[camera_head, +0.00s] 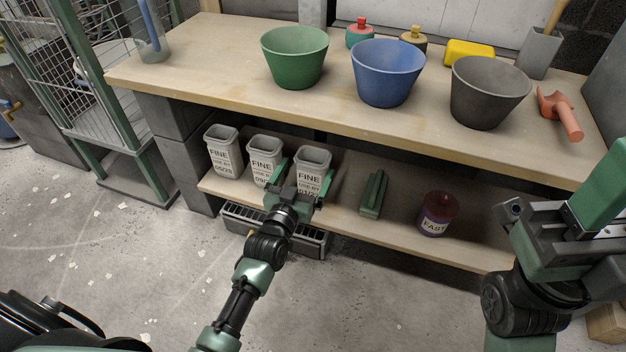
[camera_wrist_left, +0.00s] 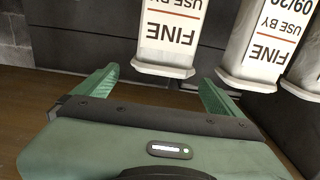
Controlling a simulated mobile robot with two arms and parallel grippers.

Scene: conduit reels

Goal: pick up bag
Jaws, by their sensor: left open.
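Three pale grey bags with white "FINE / USE BY" labels stand upright in a row on the lower shelf: a left one (camera_head: 223,150), a middle one (camera_head: 264,158) and a right one (camera_head: 313,160). My left gripper (camera_head: 303,178) is open in front of the right bag. In the left wrist view the picture is upside down; that bag (camera_wrist_left: 170,38) shows just beyond and between the open fingers (camera_wrist_left: 160,78), apparently not gripped. My right gripper (camera_head: 560,235) is large at the right edge, partly cut off, so its jaw state is unclear.
A green block-like tool (camera_head: 374,193) and a dark red "FAST" container (camera_head: 438,215) stand farther right on the lower shelf (camera_head: 405,232). The upper bench (camera_head: 210,70) overhangs it, carrying green (camera_head: 295,60), blue (camera_head: 387,75) and dark grey (camera_head: 487,95) buckets.

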